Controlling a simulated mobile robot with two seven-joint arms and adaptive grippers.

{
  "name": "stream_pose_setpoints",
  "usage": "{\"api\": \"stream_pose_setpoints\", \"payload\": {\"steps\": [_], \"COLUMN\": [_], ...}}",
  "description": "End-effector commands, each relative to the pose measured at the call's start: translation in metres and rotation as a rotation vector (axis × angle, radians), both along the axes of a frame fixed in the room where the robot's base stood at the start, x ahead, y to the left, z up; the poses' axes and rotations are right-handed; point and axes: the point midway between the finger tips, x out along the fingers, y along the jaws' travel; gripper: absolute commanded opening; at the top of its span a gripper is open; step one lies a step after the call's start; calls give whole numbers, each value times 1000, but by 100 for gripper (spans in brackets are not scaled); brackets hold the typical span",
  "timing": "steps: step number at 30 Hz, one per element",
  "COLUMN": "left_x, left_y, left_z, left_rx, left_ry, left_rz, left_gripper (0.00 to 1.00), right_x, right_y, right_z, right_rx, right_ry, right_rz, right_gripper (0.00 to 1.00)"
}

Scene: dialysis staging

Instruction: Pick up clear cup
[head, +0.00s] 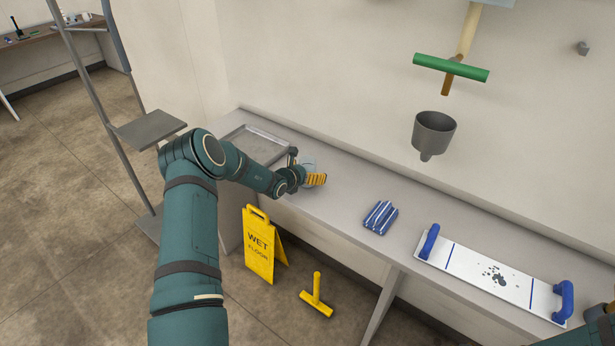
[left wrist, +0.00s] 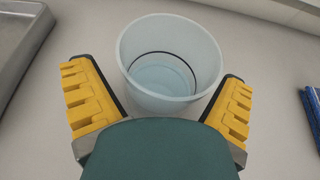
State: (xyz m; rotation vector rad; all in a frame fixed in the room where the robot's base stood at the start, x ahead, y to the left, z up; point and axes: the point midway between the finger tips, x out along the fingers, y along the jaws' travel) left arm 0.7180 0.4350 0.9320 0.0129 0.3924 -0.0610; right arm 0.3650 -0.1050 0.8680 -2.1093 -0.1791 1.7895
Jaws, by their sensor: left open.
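The clear cup (left wrist: 170,75) stands upright on the grey counter in the left wrist view, its open rim toward the camera. In the head view only a bit of the clear cup (head: 309,165) shows behind my left gripper (head: 306,178). The left gripper is open, with its yellow-padded fingers (left wrist: 157,90) to either side of the cup's near part. A gap shows between each finger and the cup in the wrist view. The wrist body hides part of the near side. My right gripper is not clearly visible; only a piece of my arm shows at the lower right edge.
A grey tray (head: 236,133) lies left of the cup. A blue striped folded cloth (head: 380,217) and a white board with blue handles (head: 470,268) lie to the right. A grey funnel (head: 434,132) is above the counter. A yellow wet-floor sign (head: 260,245) stands below.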

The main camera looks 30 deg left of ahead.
Motion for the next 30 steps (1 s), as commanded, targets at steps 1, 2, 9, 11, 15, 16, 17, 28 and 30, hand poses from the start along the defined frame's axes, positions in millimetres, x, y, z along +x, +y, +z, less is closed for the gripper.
{"api": "stream_pose_setpoints", "payload": {"steps": [1,2,9,11,15,16,17,28,30], "left_x": [0,0,0,0,0,0,0,0,0], "left_y": [0,0,0,0,0,0,0,0,-1], "left_z": [0,0,0,0,1,1,1,6,9], "left_rx": [0,0,0,0,0,0,0,-1,-1], "left_ry": [0,0,0,0,-1,-1,-1,-2,-2], "left_rz": [0,0,0,0,0,0,0,-1,-1], "left_gripper": [98,98,42,21,19,19,19,19,19], "right_x": [0,0,0,0,0,0,0,0,0], "right_y": [0,0,0,0,0,0,0,0,0], "right_z": [0,0,0,0,0,0,0,0,0], "right_rx": [0,0,0,0,0,0,0,0,0], "right_ry": [0,0,0,0,0,0,0,0,0], "right_rz": [0,0,0,0,0,0,0,0,0], "right_gripper": [47,47,47,47,47,47,47,47,47]}}
